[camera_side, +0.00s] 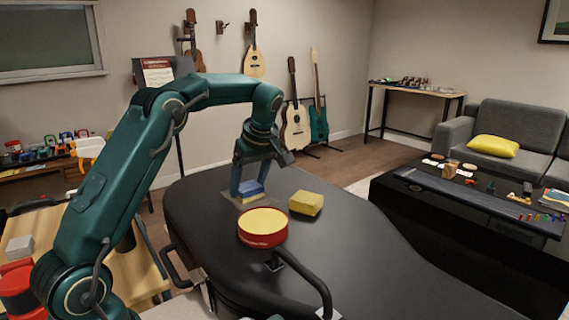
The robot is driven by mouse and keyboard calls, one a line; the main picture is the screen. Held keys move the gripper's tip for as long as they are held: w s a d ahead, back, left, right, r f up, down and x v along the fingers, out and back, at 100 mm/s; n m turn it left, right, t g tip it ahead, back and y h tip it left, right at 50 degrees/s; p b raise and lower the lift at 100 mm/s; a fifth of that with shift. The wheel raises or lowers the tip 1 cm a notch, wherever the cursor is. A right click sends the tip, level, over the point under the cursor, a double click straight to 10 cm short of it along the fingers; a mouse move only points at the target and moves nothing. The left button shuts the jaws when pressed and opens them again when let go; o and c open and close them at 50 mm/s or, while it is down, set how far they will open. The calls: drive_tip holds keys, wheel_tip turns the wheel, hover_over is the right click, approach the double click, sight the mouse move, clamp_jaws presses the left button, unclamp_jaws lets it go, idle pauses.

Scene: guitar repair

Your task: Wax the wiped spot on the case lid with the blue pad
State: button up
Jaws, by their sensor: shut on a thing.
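The black case lid (350,245) spreads across the middle of the view. My gripper (250,192) points down at the lid's far left part and is shut on the blue pad (249,188). A thin yellowish layer shows under the pad, low at the lid's surface; I cannot tell whether it touches. A paler grey patch (229,194) shows on the lid around the pad, partly hidden by the pad and fingers. A round red tin (263,232) with a yellow top face stands on the lid, nearer the camera.
A yellow block (306,203) lies on the lid just right of my gripper. A black handle (305,283) rises at the lid's near edge. The lid's right part is clear. A black low table (470,200) with small items stands to the right.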

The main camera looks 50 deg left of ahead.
sight(254, 194)
drive_tip(key=shift+d, duration=1.55)
drive_tip(key=shift+a, duration=0.1)
drive_tip(key=shift+a, duration=2.9)
drive_tip(key=shift+d, duration=3)
